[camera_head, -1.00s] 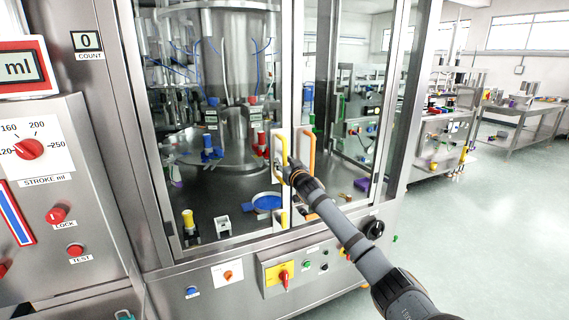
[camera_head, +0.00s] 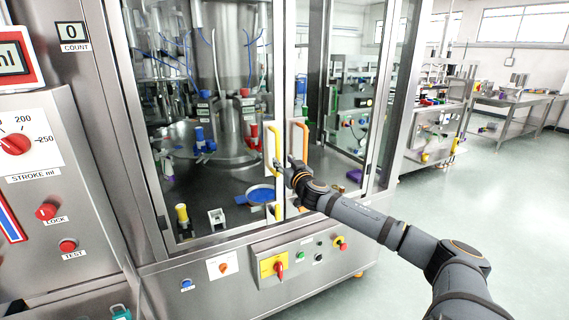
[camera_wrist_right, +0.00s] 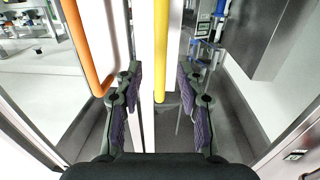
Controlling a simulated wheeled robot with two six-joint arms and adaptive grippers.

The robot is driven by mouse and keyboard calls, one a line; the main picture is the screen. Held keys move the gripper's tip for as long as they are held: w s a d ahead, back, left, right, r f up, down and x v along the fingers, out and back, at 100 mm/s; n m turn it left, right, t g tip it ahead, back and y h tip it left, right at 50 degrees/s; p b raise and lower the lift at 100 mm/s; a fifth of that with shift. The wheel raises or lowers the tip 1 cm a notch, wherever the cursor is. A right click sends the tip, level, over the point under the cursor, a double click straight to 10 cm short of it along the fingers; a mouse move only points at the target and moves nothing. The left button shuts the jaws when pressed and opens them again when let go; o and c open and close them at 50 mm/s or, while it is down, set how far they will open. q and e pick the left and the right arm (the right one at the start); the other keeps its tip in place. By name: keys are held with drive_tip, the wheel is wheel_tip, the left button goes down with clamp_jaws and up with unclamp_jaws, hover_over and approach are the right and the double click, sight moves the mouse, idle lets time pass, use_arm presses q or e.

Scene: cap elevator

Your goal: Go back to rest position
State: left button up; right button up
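My right gripper (camera_head: 286,170) is in front of the glass doors of the machine, close to the lower ends of the door handles. In the right wrist view my right gripper (camera_wrist_right: 160,80) has its two purple-padded fingers apart. The yellow handle (camera_wrist_right: 161,45) shows in the gap between them, with clear space on both sides. I cannot tell its exact depth against the fingertips. The orange handle (camera_wrist_right: 85,50) is left of the fingers; it also shows in the head view (camera_head: 305,140), right of the yellow handle (camera_head: 276,148). My left gripper is not in view.
A steel control panel (camera_head: 85,170) stands close at the left. Below the doors is a front panel with a yellow switch plate (camera_head: 266,264). Behind the glass are a blue dish (camera_head: 262,195) and a yellow-topped part (camera_head: 182,213). Open floor (camera_head: 420,220) lies to the right.

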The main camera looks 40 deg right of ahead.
idle(0.5)
drive_tip(key=s+d+f+g, duration=0.2)
drive_tip(key=s+f, duration=0.1)
drive_tip(key=f, duration=0.7)
drive_tip(key=s+d+f+g, duration=0.2)
drive_tip(key=f, duration=0.9)
drive_tip(key=s+d+f+g, duration=0.2)
drive_tip(key=s+f, duration=0.1)
drive_tip(key=f, duration=0.7)
drive_tip(key=s+a+f+g, duration=0.25)
drive_tip(key=s+f, duration=0.35)
drive_tip(key=f, duration=0.7)
drive_tip(key=s+a+f+n+g+y, duration=0.1)
drive_tip(key=s+a+f+g+y, duration=0.1)
drive_tip(key=s+a+f, duration=0.6)
drive_tip(key=s+a+f+n+g+y, duration=0.15)
drive_tip(key=s+a+f, duration=0.35)
drive_tip(key=s+f, duration=0.7)
drive_tip(key=s+a+f+n+g+y, duration=0.1)
drive_tip(key=s+a+f, duration=0.4)
drive_tip(key=s+a, duration=0.3)
drive_tip(key=s+a+f+n+g+y, duration=0.1)
drive_tip(key=s+a+f+g, duration=0.1)
drive_tip(key=s+a+f, duration=0.3)
drive_tip(key=s+a, duration=0.4)
drive_tip(key=s, duration=0.1)
drive_tip(key=shift+s+a, duration=0.15)
drive_tip(key=shift+a, duration=0.15)
drive_tip(key=shift+r+y, duration=0.1)
drive_tip(key=shift+y, duration=0.15)
